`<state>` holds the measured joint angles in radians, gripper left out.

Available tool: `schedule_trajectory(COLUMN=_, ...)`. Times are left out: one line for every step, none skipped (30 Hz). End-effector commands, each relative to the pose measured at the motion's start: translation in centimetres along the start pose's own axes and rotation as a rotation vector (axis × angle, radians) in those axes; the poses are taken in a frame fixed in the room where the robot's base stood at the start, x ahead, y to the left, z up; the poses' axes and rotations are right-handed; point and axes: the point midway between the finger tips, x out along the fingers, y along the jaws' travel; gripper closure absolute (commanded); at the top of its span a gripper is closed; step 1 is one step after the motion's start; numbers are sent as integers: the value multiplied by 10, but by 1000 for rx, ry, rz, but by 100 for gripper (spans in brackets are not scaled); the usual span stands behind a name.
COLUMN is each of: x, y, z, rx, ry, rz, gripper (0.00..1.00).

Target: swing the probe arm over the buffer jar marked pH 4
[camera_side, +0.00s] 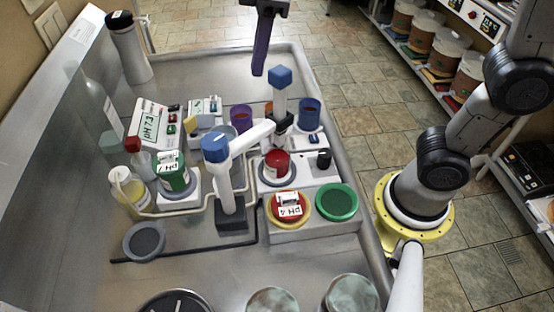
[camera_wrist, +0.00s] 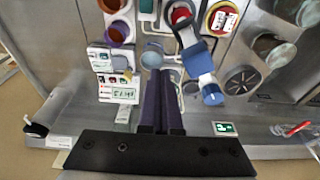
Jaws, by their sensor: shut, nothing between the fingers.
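The white probe arm (camera_side: 250,138) stands on a post with a blue cap (camera_side: 216,147) and a dark base. Its far end carries an upright stem with a blue block (camera_side: 280,76) on top. That end points toward the open red container (camera_side: 275,165); I cannot tell exactly what it is over. The buffer jar marked pH 4 (camera_side: 289,206) sits in a yellow ring in front of it; it also shows in the wrist view (camera_wrist: 221,18). My gripper (camera_side: 258,73) is shut and empty, above and behind the blue block. Its dark purple fingers (camera_wrist: 160,74) point down over the bench.
A green jar (camera_side: 172,172) and a pH meter (camera_side: 150,128) stand to the left. A green-rimmed lid (camera_side: 336,202) is right of the pH 4 jar. Purple (camera_side: 241,118) and blue (camera_side: 309,114) containers stand behind. A grey disc (camera_side: 144,241) lies at front left.

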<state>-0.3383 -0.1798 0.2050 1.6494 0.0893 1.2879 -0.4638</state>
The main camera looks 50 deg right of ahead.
Motion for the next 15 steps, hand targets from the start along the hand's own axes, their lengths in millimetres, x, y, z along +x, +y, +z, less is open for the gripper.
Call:
schedule_trajectory(x=0, y=2, z=-2, rx=1, ry=0, rz=0, gripper=100)
schedule_trajectory(x=0, y=2, z=-3, rx=0, ry=0, rz=0, gripper=100)
schedule_trajectory(x=1, y=3, z=-4, rx=0, ry=1, rz=0, gripper=100)
schedule_trajectory(x=1, y=3, z=-4, rx=0, ry=1, rz=0, gripper=100)
schedule_trajectory(x=1, y=4, z=-4, rx=0, ry=1, rz=0, gripper=100)
schedule_trajectory(x=0, y=4, z=-5, rx=0, ry=1, rz=0, gripper=100)
schedule_trajectory(x=-1, y=4, z=-5, rx=0, ry=1, rz=0, gripper=100)
schedule_trajectory(x=-2, y=4, z=-5, rx=0, ry=1, rz=0, gripper=100)
schedule_trajectory(x=-5, y=4, z=-6, rx=0, ry=1, rz=0, gripper=100)
schedule_trajectory(x=-7, y=4, z=-6, rx=0, ry=2, rz=1, gripper=100)
schedule_trajectory(x=-9, y=4, z=-7, rx=0, ry=3, rz=1, gripper=100)
schedule_trajectory(x=-12, y=4, z=-7, rx=0, ry=2, rz=1, gripper=100)
schedule_trajectory(x=-14, y=4, z=-8, rx=0, ry=1, rz=0, gripper=100)
schedule_trajectory(x=-16, y=4, z=-8, rx=0, ry=2, rz=0, gripper=100)
schedule_trajectory(x=-19, y=4, z=-9, rx=0, ry=2, rz=1, gripper=100)
